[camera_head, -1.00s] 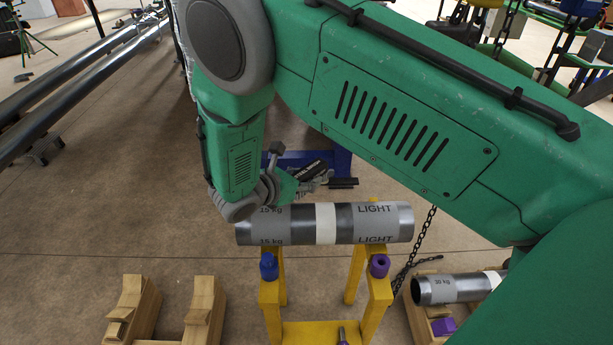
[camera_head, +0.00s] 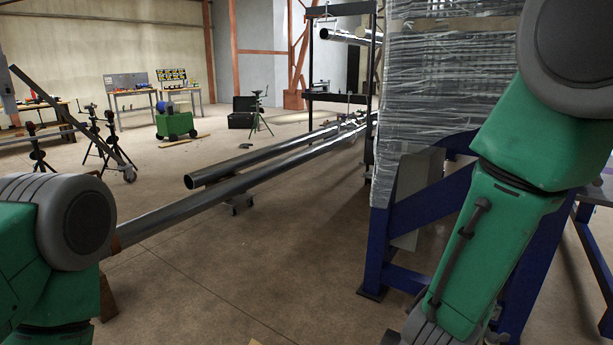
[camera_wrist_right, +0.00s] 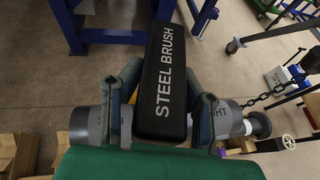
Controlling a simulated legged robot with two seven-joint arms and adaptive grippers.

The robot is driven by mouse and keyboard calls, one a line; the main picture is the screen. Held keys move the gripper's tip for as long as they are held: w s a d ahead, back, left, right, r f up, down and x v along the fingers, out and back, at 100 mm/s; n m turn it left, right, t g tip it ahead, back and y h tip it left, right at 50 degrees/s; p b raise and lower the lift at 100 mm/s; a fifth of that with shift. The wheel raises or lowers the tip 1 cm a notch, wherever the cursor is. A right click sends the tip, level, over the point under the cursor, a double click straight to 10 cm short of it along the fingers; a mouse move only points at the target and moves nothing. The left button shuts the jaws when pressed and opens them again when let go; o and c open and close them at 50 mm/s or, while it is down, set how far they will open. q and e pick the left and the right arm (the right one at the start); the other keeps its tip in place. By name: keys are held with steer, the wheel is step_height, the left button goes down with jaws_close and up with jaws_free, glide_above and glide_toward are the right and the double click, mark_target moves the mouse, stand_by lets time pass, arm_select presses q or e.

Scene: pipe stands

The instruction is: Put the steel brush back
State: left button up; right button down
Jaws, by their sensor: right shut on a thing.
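The steel brush (camera_wrist_right: 168,62) is a black block with white STEEL BRUSH lettering in the right wrist view. My right gripper (camera_wrist_right: 163,90) is shut on it, one finger along each side. The brush points away from the wrist, above the floor. Its bristles do not show. In the head view my right arm comes down at the right, and its gripper and the brush are out of frame. Only a part of my left arm shows at the left edge; its gripper is not in view.
In the right wrist view a grey pipe (camera_wrist_right: 230,119) lies behind the gripper, with a blue steel frame (camera_wrist_right: 107,36) beyond. In the head view a wrapped stack on a blue stand (camera_head: 404,277) is beside my right arm. Long pipes (camera_head: 250,178) cross the open floor.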

steer(key=s+a+r+n+t+y, duration=0.3)
steer(key=s+a+r+n+y, duration=0.2)
steer(key=a+n+y, duration=0.1)
steer(key=shift+s+a+r+t, duration=0.2)
steer(key=shift+a+r+t, duration=0.15)
steer(key=shift+a, duration=0.45)
steer(key=shift+f, duration=0.1)
